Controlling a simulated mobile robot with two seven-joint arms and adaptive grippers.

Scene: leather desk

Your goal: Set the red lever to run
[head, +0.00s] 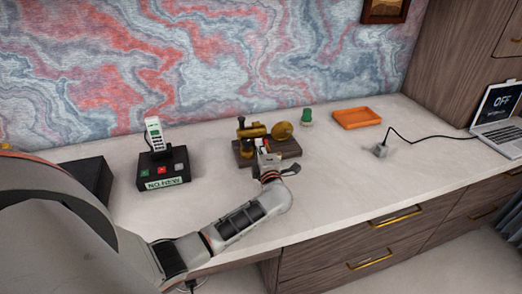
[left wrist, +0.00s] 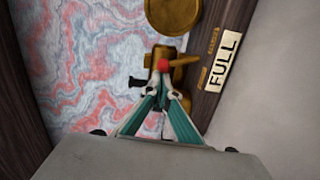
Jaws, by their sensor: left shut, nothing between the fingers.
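The brass device stands on a dark wooden base (head: 285,149) near the middle of the desk. In the left wrist view its lever (left wrist: 180,62) is a brass arm with a red knob (left wrist: 163,65). A white label (left wrist: 224,62) on the base reads FULL, to the right of the lever. My left gripper (head: 268,155) reaches the front of the device. In the left wrist view its fingertips (left wrist: 163,91) are shut and empty, just short of the red knob; I cannot tell if they touch it. No label reading run is legible. My right gripper is not in view.
A black box (head: 163,178) with coloured buttons and a NO NEW label stands left. A green-topped object (head: 307,115) and an orange tray (head: 357,117) stand behind right. A grey plug block (head: 380,150) has a cable to the laptop (head: 500,128). The desk's front right is clear.

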